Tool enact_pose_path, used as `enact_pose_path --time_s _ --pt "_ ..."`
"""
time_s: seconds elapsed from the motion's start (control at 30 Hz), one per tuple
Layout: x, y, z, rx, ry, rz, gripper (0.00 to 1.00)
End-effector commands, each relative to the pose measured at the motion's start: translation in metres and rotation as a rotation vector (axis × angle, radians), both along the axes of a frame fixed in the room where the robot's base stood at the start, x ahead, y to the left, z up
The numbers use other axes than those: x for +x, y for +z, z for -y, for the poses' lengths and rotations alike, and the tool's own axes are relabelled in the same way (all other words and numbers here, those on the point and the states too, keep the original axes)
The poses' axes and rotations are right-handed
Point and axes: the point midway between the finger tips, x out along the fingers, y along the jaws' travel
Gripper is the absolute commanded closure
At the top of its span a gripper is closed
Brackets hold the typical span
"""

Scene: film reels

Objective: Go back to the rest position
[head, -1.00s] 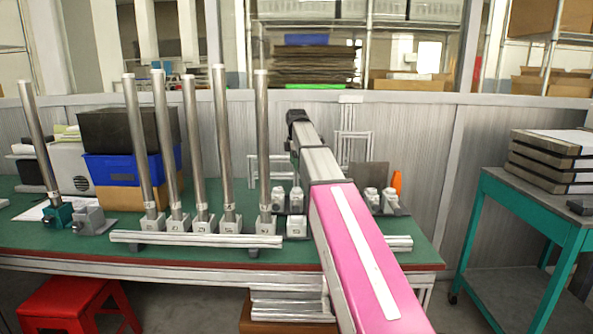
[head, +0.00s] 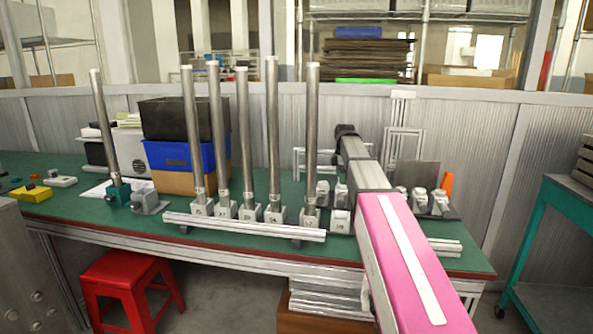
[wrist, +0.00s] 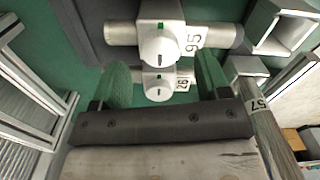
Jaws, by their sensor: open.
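My gripper (wrist: 164,82) shows in the wrist view with its two green-faced fingers spread apart. Nothing is held between them. Beyond the fingers are white numbered fittings, one marked 95 (wrist: 160,38) and one marked 26 (wrist: 158,83). They lie over the green table; whether a finger touches them I cannot tell. In the head view my pink and grey arm reaches over the right part of the green table (head: 110,220).
Several upright metal poles (head: 273,145) stand in white numbered bases left of my arm. A metal rail (head: 243,228) runs before them. Blue bin (head: 182,156), orange cone (head: 447,185), and red stool (head: 128,282) are nearby. A teal cart (head: 560,235) stands at right.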

Motion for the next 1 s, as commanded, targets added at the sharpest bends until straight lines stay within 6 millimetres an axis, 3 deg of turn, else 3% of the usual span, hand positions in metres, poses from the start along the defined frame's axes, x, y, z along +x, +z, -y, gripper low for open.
enact_pose_path --time_s 0.2,0.4,0.77,1.0 --pt "-0.001 -0.023 0.0 0.0 0.0 -0.001 0.31" --pt "0.0 -0.028 0.0 0.0 -0.001 0.0 0.31" --pt "0.0 -0.026 0.0 0.0 -0.003 0.0 0.31" --pt "0.001 0.0 0.0 0.0 0.0 0.003 0.31"
